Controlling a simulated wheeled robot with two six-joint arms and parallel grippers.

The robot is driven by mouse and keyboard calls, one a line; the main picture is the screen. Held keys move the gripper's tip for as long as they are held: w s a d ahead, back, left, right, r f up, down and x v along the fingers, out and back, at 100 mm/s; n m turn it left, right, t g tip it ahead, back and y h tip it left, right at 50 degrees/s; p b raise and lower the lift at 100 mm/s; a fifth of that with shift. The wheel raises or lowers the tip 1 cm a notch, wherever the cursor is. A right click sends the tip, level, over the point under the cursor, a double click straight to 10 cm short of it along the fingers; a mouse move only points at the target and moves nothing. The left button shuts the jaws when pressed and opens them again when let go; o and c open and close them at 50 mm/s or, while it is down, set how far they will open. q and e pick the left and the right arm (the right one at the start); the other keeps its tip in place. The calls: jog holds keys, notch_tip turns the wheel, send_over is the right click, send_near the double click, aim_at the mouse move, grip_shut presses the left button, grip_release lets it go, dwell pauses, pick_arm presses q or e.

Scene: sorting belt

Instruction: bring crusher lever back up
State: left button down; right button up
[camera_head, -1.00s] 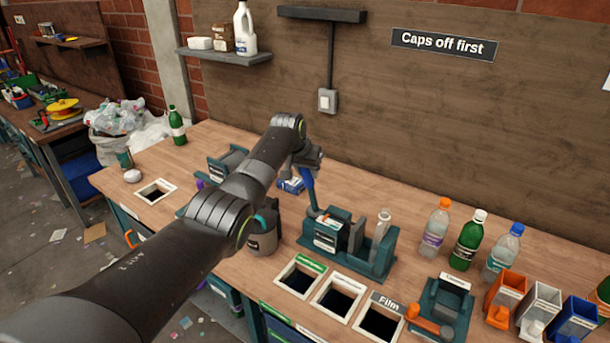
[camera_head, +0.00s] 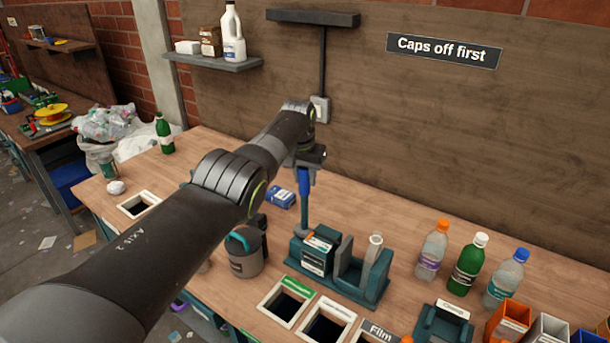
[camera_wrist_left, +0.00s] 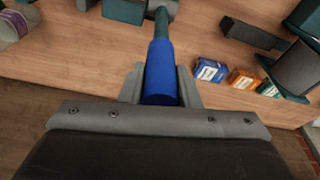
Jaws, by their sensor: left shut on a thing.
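The crusher (camera_head: 318,256) is a dark teal bench device with a cradle on its right side. Its lever (camera_head: 304,197) has a blue grip and now stands about upright at the crusher's left end. My left gripper (camera_head: 309,160) is shut on the blue grip near its top. In the left wrist view the blue grip (camera_wrist_left: 161,72) sits between my fingers, with the lever's dark rod running away from it. A clear bottle (camera_head: 372,249) stands in the crusher's cradle. My right gripper is not in view.
Capped bottles (camera_head: 468,262) stand to the right of the crusher. Square bin openings (camera_head: 285,303) lie in front of it. A grey canister (camera_head: 246,252) with a teal handle stands to its left, below my left arm. A blue box (camera_head: 281,198) lies behind.

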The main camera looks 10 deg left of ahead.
pick_arm(q)
jog(key=shift+r, duration=0.1)
jog(key=c, duration=1.5)
grip_release()
jog(key=o, duration=0.4)
jog(key=shift+w+d, duration=0.1)
jog(key=shift+w, duration=0.15)
jog(key=shift+s, duration=0.1)
jog(key=shift+s+r+p, duration=0.2)
jog(key=shift+r+p, duration=0.6)
jog(key=shift+r, duration=0.45)
notch_tip(320, 180, up, 14)
jog(key=s+b, duration=0.3)
jog(key=b, duration=0.1)
jog(key=shift+a+r, duration=0.15)
jog(key=shift+a, duration=0.1)
